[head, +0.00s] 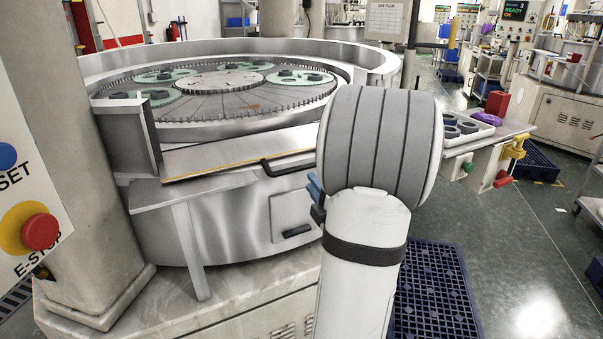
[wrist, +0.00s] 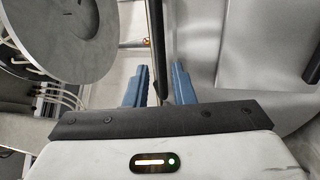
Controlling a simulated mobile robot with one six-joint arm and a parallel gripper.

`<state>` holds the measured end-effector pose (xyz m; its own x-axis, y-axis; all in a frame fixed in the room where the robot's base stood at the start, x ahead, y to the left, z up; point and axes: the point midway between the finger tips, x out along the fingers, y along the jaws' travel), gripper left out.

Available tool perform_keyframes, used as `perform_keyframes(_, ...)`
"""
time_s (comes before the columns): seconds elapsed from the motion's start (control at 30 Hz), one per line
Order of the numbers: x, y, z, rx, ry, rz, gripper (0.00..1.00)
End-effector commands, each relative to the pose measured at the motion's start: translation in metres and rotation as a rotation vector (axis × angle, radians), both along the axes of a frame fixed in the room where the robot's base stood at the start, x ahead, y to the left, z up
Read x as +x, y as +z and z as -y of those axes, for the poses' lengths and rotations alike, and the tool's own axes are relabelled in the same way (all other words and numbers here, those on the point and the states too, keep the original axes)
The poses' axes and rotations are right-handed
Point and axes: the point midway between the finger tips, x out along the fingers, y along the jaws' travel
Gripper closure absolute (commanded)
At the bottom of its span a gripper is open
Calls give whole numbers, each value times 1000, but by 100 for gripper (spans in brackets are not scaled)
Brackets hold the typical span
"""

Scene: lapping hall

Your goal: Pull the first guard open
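The guard (head: 235,153) is a flat grey panel with a yellow front edge on the front of the round lapping machine. Its black bar handle (head: 288,166) sticks out at the right end, partly hidden behind my arm. In the head view my arm hides most of my gripper; a bit of blue finger shows by the handle. In the wrist view the two blue fingers of my gripper (wrist: 159,88) stand apart. A dark bar (wrist: 158,45), which looks like the handle, runs between them with a gap on each side. Whether it touches a finger is unclear.
The lapping plate (head: 225,100) carries several green carriers behind the guard. A small door with a dark pull (head: 297,232) is below. A pillar (head: 85,150) and E-stop panel (head: 40,232) stand left.

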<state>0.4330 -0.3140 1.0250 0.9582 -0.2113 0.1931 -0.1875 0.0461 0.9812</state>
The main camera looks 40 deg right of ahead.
Motion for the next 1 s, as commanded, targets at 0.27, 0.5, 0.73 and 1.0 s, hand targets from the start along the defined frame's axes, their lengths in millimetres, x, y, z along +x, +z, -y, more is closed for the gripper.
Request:
perform_keyframes(0.27, 44, 11, 8, 2, 3, -1, 78)
perform_keyframes(0.5, 60, 13, 12, 2, 1, -1, 78)
perform_keyframes(0.73, 60, 12, 12, 2, 0, -1, 78)
perform_keyframes(1.0, 60, 12, 12, 2, 1, -1, 100)
